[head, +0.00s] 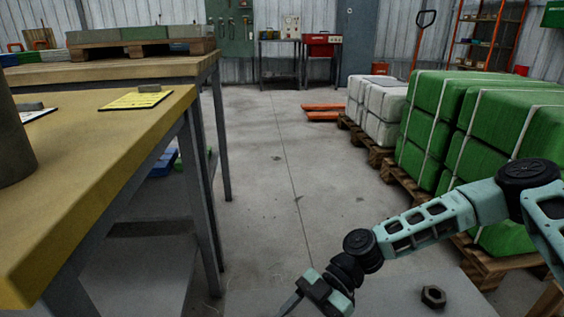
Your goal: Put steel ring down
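My gripper (318,292) is at the bottom edge of the head view, low in front of the grey surface. A thin dark finger points down and left, and its tip is cut off by the frame. I cannot tell whether it is open or shut, or whether it holds anything. A dark, nut-shaped metal piece with a hole (433,296) lies flat on a light grey surface (393,294) to the right of my gripper, apart from it. No round steel ring can be made out.
A yellow-topped workbench (110,140) with a yellow sheet (138,99) and a dark cylinder (12,145) stands at left. Strapped green bales (440,125) and white bales (383,105) on pallets line the right. An orange pallet piece (323,112) lies beyond. The middle floor is clear.

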